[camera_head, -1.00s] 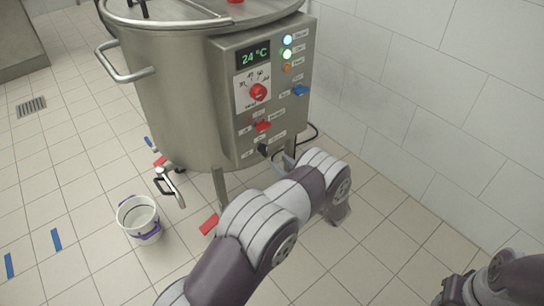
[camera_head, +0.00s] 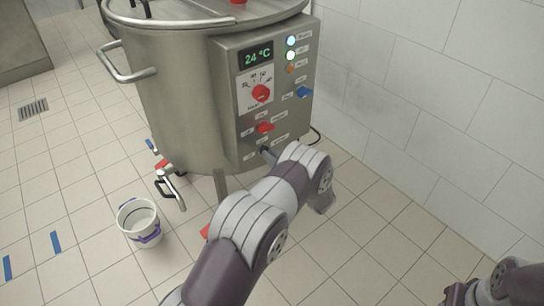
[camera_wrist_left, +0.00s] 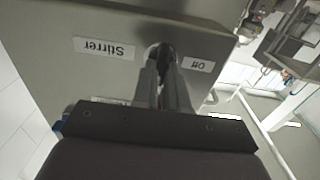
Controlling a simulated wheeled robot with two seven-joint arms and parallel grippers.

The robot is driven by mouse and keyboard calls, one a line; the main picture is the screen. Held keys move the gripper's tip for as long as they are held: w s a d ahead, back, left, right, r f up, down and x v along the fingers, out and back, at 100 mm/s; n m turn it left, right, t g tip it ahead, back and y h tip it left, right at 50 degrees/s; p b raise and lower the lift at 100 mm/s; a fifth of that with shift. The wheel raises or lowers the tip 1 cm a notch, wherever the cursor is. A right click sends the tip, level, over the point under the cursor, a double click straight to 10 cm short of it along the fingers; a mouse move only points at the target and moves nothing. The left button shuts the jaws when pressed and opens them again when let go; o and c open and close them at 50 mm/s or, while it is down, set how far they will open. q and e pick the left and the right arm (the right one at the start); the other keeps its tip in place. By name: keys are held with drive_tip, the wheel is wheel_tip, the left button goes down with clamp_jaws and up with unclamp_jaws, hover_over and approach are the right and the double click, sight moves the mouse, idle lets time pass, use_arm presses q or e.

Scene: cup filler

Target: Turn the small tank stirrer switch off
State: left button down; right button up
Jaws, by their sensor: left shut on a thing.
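The small steel tank (camera_head: 185,95) stands ahead with a control panel on its side. The stirrer switch (camera_wrist_left: 166,50) is a dark knob between upside-down "Stirrer" and "Off" labels in the left wrist view. My left gripper (camera_wrist_left: 164,68) is shut on this knob, with one finger on each side. In the head view my left gripper (camera_head: 268,154) is at the bottom of the panel, partly hidden by my own wrist. Which way the knob points is hidden between the fingers. My right gripper (camera_head: 458,293) is at the lower right edge, too cut off to read.
Above the switch are a red switch (camera_head: 265,128), a blue switch (camera_head: 304,92), a red dial (camera_head: 261,93), lit lamps (camera_head: 291,41) and a display reading 24 °C (camera_head: 257,55). A white bucket (camera_head: 139,222) stands on the floor. A tiled wall (camera_head: 420,90) is at right.

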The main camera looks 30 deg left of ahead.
use_arm(q)
drive_tip(key=shift+s+a+f+n+b, duration=0.15)
drive_tip(key=shift+n+b, duration=0.9)
drive_tip(key=shift+n, duration=3.35)
drive_tip(key=shift+s+d+f+n+b, duration=0.15)
drive_tip(key=shift+n+b, duration=0.9)
drive_tip(key=shift+n, duration=3.35)
drive_tip(key=shift+a, duration=0.1)
drive_tip(key=c, duration=1.2)
unclamp_jaws()
drive_tip(key=shift+w, duration=0.1)
drive_tip(key=shift+o, duration=0.2)
